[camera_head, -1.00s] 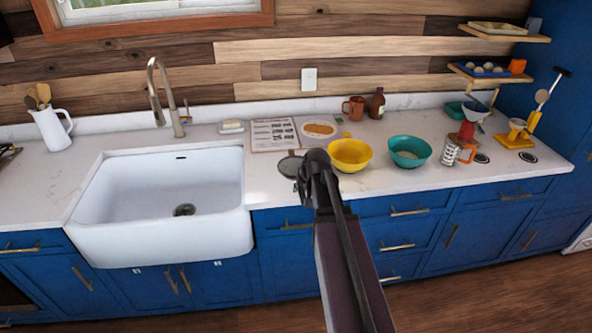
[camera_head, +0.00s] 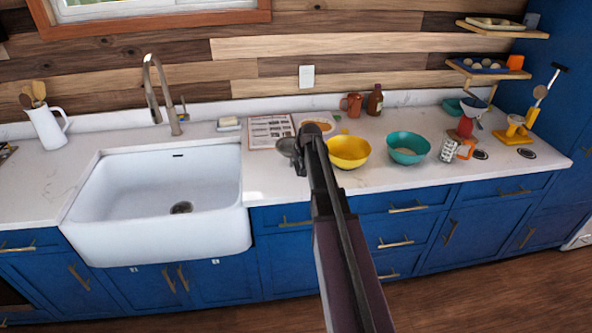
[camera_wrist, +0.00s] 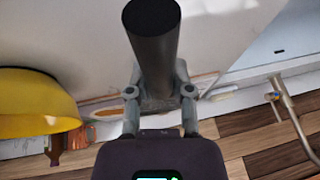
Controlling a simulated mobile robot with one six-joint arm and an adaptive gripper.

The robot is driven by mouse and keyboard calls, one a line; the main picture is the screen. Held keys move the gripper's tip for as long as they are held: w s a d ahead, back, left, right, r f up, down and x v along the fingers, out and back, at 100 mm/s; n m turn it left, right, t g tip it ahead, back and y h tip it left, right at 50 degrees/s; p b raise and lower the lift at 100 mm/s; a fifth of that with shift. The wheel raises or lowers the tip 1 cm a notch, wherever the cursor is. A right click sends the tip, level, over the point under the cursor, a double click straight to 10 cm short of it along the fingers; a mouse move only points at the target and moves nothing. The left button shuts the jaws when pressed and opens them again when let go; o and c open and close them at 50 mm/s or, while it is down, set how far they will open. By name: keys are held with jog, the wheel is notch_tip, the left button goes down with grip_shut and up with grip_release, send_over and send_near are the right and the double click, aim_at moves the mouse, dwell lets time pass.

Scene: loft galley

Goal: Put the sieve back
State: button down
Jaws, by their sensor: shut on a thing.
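The sieve (camera_head: 287,147) shows in the head view as a small grey round head just left of my gripper (camera_head: 308,145), above the counter between the sink and the yellow bowl. My arm hides the rest of it. In the wrist view, a thick dark cylindrical handle (camera_wrist: 155,45) stands between the fingers of my gripper (camera_wrist: 160,92), which are shut on it. I take this handle to be the sieve's. The sieve's head does not show in the wrist view.
The yellow bowl (camera_head: 348,151) is close right of my gripper, and the teal bowl (camera_head: 408,149) is beyond it. A printed sheet (camera_head: 270,131) lies behind. The white sink (camera_head: 160,200) is left. A grater (camera_head: 449,149) and a yellow stand (camera_head: 514,134) are right.

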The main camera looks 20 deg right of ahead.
jog(key=shift+w+d, duration=0.3)
jog(key=shift+w, duration=0.3)
notch_tip(320, 180, down, 4)
jog(key=b, duration=0.3)
jog(key=shift+r+b, duration=0.15)
jog(key=shift+b, duration=0.2)
jog(key=c, duration=0.5)
grip_release()
jog(key=shift+r, duration=0.15)
jog(key=p+v, duration=1.1)
jog(key=shift+s+r, duration=0.2)
jog(key=shift+r, duration=0.15)
jog(key=shift+a, duration=0.1)
